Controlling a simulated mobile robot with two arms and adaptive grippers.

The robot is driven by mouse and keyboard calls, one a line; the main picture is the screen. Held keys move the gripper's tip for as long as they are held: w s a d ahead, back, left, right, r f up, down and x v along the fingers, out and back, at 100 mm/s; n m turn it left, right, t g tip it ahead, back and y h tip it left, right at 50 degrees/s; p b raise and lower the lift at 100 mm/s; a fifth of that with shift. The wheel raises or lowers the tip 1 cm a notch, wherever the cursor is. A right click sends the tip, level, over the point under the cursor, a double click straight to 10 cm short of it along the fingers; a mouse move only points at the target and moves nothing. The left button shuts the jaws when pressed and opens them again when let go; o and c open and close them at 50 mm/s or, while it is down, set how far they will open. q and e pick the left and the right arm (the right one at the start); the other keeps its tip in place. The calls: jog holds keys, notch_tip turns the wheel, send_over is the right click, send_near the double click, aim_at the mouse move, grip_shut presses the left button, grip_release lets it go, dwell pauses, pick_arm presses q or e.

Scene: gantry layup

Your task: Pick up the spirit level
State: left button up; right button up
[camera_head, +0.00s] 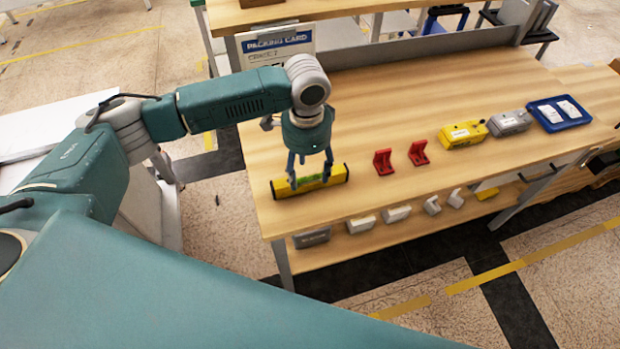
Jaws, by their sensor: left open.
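The spirit level (338,174) is a yellow bar with dark ends and a green patch near its middle. It lies on the wooden bench top near the front left corner. My left gripper (310,180) points down over it with its fingers open, one on each side of the middle of the bar. I cannot tell whether the fingers touch it. My right gripper is not in view.
Two red brackets (383,162) stand right of the level. Further right are a yellow box (463,134), a grey box (509,123) and a blue tray (590,116) with white packets. A packing card (277,45) stands behind. A lower shelf (350,245) holds several small items.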

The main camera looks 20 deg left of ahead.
aim_at(311, 178)
pick_arm(q)
jog(key=f, duration=0.3)
jog(key=f+p, duration=0.1)
jog(key=shift+d+f, duration=0.15)
jog(key=shift+d, duration=0.25)
jog(key=shift+w+f, duration=0.1)
jog(key=shift+f, duration=0.05)
jog(key=shift+c, duration=0.2)
jog(key=c, duration=1.3)
jog(key=shift+c, duration=0.3)
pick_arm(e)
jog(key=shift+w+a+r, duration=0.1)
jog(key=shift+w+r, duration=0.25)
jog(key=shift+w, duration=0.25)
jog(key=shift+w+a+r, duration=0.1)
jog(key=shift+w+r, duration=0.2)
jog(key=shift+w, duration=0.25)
pick_arm(q)
jog(key=shift+r, duration=0.2)
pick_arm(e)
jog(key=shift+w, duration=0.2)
